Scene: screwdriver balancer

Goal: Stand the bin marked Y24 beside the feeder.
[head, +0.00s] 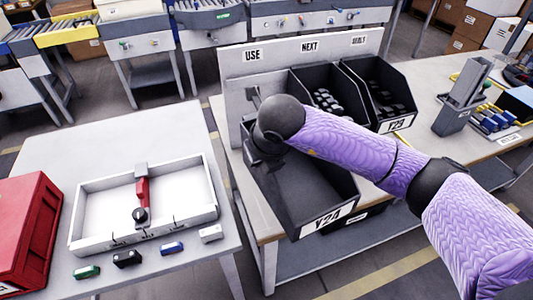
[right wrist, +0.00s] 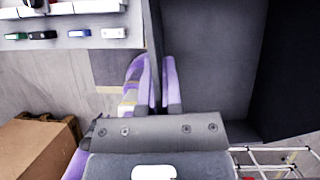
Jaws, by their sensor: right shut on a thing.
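The black bin marked Y24 (head: 327,218) is at the front left of the right-hand table, under the USE sign. Its inside looks empty and its labelled front reaches the table's front edge. My right gripper (head: 262,152) is at its left wall, partly hidden by my wrist. In the right wrist view, the two fingers (right wrist: 155,85) straddle the wall of the bin (right wrist: 205,60) and are shut on it. A grey upright device (head: 463,98), apparently the feeder, stands farther right on the table. My left gripper is not in view.
The bin marked Y29 (head: 398,124) and another dark bin (head: 325,97) hold dark parts behind my arm. A white tray (head: 84,215) with a red tool and a red box (head: 30,235) are on the left table. Blue items (head: 490,122) lie right of the grey device.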

